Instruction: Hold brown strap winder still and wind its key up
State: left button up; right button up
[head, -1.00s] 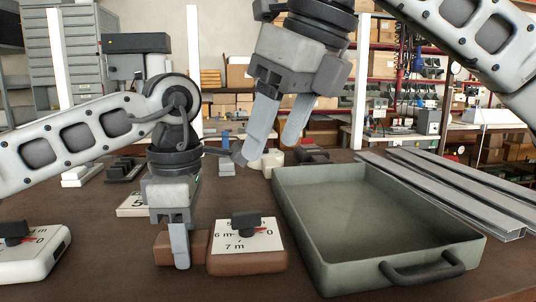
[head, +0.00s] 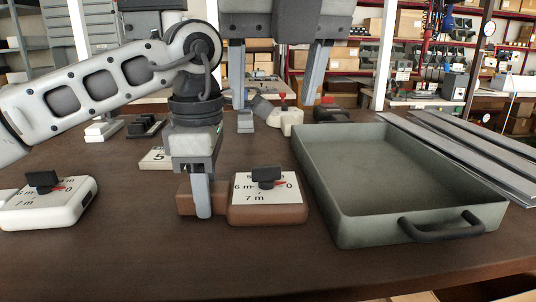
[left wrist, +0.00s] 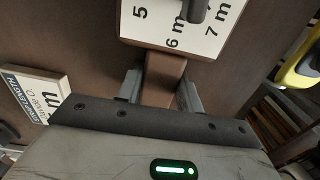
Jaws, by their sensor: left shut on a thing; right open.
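The brown strap winder (head: 262,214) lies on the table with a white dial face and a black key (head: 266,176) on top. A red pointer beside the key is near the 0. My left gripper (head: 203,210) is shut on the brown block (head: 184,200) at the winder's left side. In the left wrist view the block (left wrist: 163,82) sits between the two fingers, with part of the dial face (left wrist: 150,25) beyond. My right gripper (head: 274,103) is open and empty, fingers pointing down, above and behind the winder, apart from the key.
A white winder (head: 48,212) with a black key lies at the left. A grey-green tray (head: 340,215) with a dark handle stands just right of the brown winder. Metal profiles (head: 455,145) lie at the back right. The table front is clear.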

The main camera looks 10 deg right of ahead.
aim_at(267, 165)
jog(key=x, duration=1.1)
jog(key=shift+w+f, duration=0.1)
jog(key=shift+f, duration=0.25)
jog(key=c, duration=1)
